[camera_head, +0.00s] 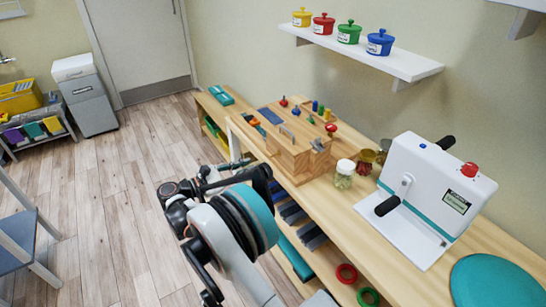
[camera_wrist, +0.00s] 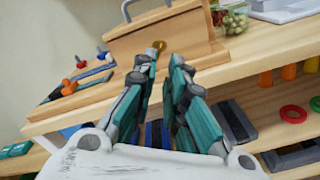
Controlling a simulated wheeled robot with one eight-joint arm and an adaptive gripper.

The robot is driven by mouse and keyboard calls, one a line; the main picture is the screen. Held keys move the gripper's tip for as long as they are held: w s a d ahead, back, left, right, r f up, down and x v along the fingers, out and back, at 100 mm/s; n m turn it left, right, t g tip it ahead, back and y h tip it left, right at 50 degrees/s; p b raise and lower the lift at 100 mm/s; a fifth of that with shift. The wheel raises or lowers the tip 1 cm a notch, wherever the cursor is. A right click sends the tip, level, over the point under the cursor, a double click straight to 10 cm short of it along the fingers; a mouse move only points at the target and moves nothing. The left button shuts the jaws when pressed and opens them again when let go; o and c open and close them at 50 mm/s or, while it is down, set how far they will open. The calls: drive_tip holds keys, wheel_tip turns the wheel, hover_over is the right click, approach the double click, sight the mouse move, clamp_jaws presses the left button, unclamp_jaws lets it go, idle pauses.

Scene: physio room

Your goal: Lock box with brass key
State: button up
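A wooden box (camera_head: 291,158) stands on the long wooden bench, with small coloured parts on its top. In the wrist view the box's front (camera_wrist: 190,30) faces me. A small brass-coloured piece (camera_wrist: 160,46), perhaps the key, shows against the box just beyond my fingertips; I cannot tell whether it sits in a lock. My gripper (camera_wrist: 164,62) has its teal-and-grey fingers apart, with a narrow gap through which wood shows. In the head view my gripper (camera_head: 238,164) is just left of the box, partly hidden by my arm.
A glass jar (camera_head: 344,174) and a white machine with black handles (camera_head: 435,185) stand right of the box. A teal disc (camera_head: 495,280) lies at the bench's near end. Red ring (camera_head: 346,273) and green ring (camera_head: 368,297) lie on the lower shelf.

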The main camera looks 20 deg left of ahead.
sight(270, 157)
drive_tip(key=b+x, duration=0.3)
drive_tip(key=x, duration=0.8)
drive_tip(key=shift+d, duration=0.1)
clamp_jaws()
drive_tip(key=shift+n, duration=0.4)
drive_tip(key=shift+w+n, duration=0.2)
drive_tip(key=shift+n, duration=2.7)
unclamp_jaws()
